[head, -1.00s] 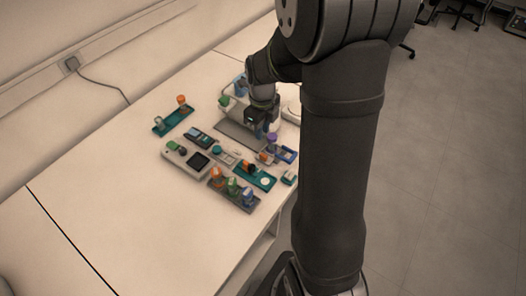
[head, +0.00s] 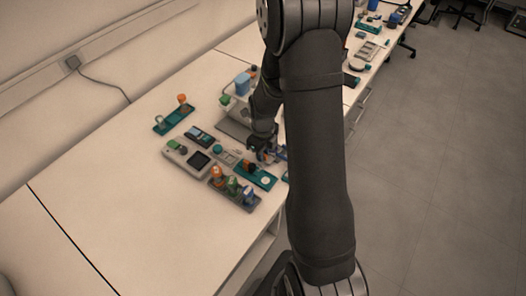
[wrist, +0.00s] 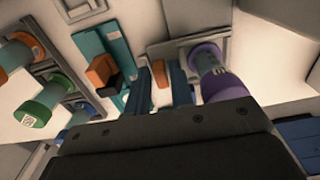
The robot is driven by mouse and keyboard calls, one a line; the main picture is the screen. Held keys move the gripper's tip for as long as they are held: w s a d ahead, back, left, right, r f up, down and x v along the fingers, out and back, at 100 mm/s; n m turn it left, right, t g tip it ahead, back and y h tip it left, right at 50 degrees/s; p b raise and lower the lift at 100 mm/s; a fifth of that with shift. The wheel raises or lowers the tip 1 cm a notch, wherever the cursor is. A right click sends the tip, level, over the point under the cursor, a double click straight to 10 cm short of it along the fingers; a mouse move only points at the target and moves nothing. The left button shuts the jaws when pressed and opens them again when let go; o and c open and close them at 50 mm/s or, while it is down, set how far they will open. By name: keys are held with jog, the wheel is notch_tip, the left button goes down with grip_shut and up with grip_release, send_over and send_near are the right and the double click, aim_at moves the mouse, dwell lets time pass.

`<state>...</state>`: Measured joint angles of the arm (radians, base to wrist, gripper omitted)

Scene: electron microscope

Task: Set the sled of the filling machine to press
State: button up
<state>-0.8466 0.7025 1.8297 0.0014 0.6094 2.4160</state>
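My gripper (head: 265,147) is low over the small parts near the table's right edge. In the wrist view its dark body fills the bottom. A small orange block (wrist: 160,78) shows just beyond it, between narrow teal and blue pieces; I cannot tell whether those pieces are fingers or machine parts, or whether the block is touched. A purple-capped cylinder (wrist: 207,62) stands to the right on a grey bracket. A teal base (head: 254,176) with an orange and black block (wrist: 102,72) lies to the left in the wrist view. I cannot tell which part is the filling machine's sled.
A grey rack (head: 234,203) with orange, green and blue capped pieces lies in front. A pale box with a dark screen (head: 199,160) and another teal base (head: 174,119) lie to the left. The table's left part is clear.

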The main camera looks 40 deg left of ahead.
jog(key=shift+c, duration=0.2)
grip_shut()
jog(key=shift+a, duration=0.1)
jog(key=a, duration=0.4)
jog(key=shift+o, duration=0.2)
grip_release()
notch_tip(320, 180, up, 17)
jog(key=shift+r, duration=0.2)
jog(key=shift+d, duration=0.1)
